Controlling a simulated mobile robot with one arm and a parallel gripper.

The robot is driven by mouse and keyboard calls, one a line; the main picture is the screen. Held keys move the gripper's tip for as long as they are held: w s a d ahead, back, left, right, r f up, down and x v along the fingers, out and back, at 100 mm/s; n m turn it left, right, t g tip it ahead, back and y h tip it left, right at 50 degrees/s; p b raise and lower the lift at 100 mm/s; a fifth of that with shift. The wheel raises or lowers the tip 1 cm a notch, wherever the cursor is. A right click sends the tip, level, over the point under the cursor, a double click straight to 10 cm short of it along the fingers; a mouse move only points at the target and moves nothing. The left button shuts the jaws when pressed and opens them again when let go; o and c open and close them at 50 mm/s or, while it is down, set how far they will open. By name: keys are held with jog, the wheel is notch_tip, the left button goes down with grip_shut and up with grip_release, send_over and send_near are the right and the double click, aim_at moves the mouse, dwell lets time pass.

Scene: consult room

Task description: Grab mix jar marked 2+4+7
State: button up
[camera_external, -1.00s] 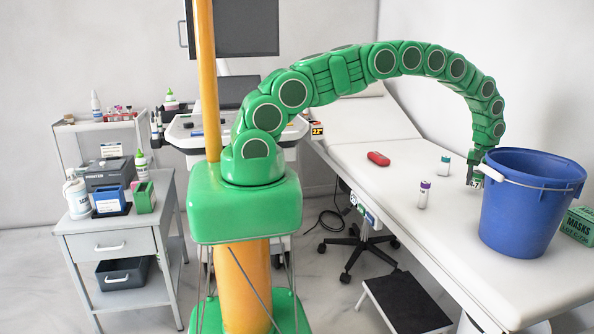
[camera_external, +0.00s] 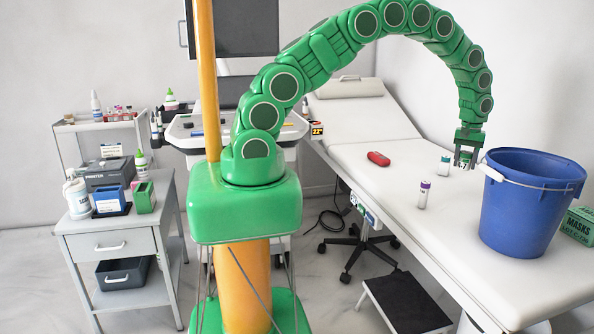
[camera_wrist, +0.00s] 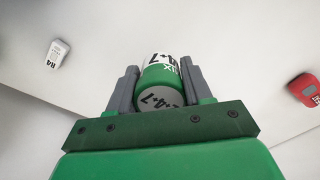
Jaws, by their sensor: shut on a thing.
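The mix jar (camera_wrist: 160,75) is green and white with a grey lid; its label and lid read 2+4+7 upside down in the wrist view, partly cut by the fingers. My gripper (camera_wrist: 160,85) is shut on it, one finger on each side. In the external view my gripper (camera_external: 466,160) points down above the white exam couch (camera_external: 365,158), just left of the blue bucket, and the jar (camera_external: 463,165) shows small between the fingers.
A blue bucket (camera_external: 530,205) with a wire handle stands close right of my gripper. A green masks box (camera_external: 581,225) is behind the bucket.

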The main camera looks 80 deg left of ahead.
jog(key=s+r, duration=0.2)
jog(key=s, duration=0.4)
jog(key=shift+s+r, duration=0.15)
jog(key=shift+r, duration=0.2)
